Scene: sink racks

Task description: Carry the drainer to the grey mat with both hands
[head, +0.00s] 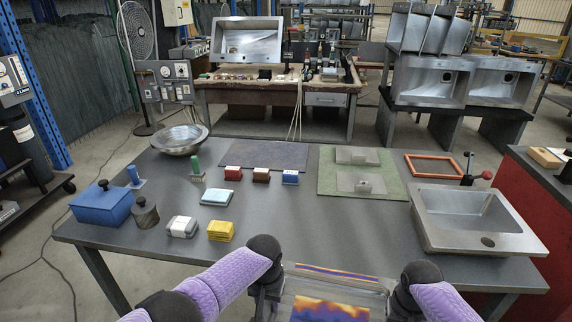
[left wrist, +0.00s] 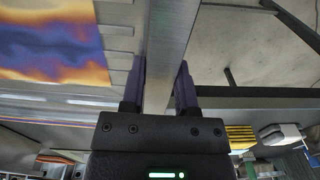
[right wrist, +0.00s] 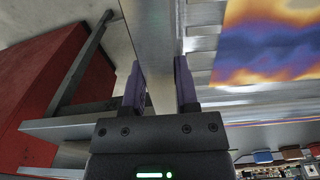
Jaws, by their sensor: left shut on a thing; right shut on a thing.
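The drainer (head: 340,284) is a metal tray-like piece with an orange and purple patterned patch, at the bottom middle of the head view, in front of the table's near edge. Its lower part is cut off. My left gripper (head: 274,288) is shut on its left wall, which shows between the fingers in the left wrist view (left wrist: 166,55). My right gripper (head: 396,300) is shut on its right wall, seen in the right wrist view (right wrist: 152,45). The grey mat (head: 262,155) lies flat and bare at the table's far side, left of a green mat.
The green mat (head: 328,186) holds two metal plates. A steel sink (head: 490,243) stands at the table's right. A yellow sponge stack (head: 220,231), a white block (head: 182,227), a light-blue pad (head: 217,198) and small coloured blocks (head: 261,176) stand at left and middle. Bare tabletop (head: 290,225) lies between.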

